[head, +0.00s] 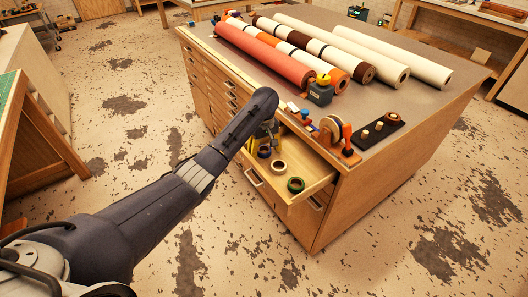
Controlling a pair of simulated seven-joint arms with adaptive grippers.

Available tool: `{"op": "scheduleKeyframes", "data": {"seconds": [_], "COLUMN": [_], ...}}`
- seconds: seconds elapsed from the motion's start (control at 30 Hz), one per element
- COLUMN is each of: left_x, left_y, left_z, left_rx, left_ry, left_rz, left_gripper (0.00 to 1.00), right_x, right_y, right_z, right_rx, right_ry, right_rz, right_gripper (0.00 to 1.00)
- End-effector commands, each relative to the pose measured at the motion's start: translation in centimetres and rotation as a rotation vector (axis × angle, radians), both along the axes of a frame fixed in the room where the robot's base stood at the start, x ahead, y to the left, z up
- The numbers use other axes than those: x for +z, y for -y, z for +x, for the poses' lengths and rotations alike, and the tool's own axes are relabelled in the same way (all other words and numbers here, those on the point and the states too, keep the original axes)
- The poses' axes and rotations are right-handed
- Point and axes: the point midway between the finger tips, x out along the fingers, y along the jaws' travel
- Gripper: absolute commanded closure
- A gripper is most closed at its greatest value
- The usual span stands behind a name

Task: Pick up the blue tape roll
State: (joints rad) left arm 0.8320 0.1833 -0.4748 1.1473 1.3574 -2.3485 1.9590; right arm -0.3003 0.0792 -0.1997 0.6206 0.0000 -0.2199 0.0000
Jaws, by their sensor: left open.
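The blue tape roll (264,152) lies in the open top drawer (318,178) of the wooden cabinet, at the drawer's left end. My left gripper (264,140) points down into that end of the drawer, just above or around the roll. It is open. The arm's end hides part of the drawer there, and I cannot tell whether the fingers touch the roll. My right gripper is not in view.
Long foil rolls (265,53) lie across the cabinet top (430,100). A yellow-and-dark device (321,90), a tape dispenser (334,134) and a dark board with pegs (379,131) stand near the front edge above the drawer. The floor in front is clear.

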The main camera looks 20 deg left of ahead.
Motion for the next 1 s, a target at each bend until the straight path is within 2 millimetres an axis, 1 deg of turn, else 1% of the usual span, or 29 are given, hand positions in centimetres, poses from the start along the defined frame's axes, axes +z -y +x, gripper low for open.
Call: {"op": "scheduleKeyframes", "data": {"seconds": [0.2, 0.23, 0.7, 1.0], "left_x": [-0.04, -0.04, -0.02, 0.11], "left_y": [0.01, 0.01, 0.01, 0.00], "left_z": [0.00, 0.00, -0.01, 0.00], "left_rx": [0.000, 0.000, -0.001, -0.001], "left_ry": [0.000, 0.000, 0.000, 0.000], "left_rz": [0.000, 0.000, 0.000, 0.000], "left_gripper": [0.24, 0.26, 0.80, 0.82], "right_x": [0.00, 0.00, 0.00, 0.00], "right_y": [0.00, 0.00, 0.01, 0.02], "right_z": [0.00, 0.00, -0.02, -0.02], "right_rx": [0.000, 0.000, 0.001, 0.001], "right_ry": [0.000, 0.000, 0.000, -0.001], "right_rz": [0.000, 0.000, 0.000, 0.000], "right_gripper": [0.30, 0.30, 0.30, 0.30]}}
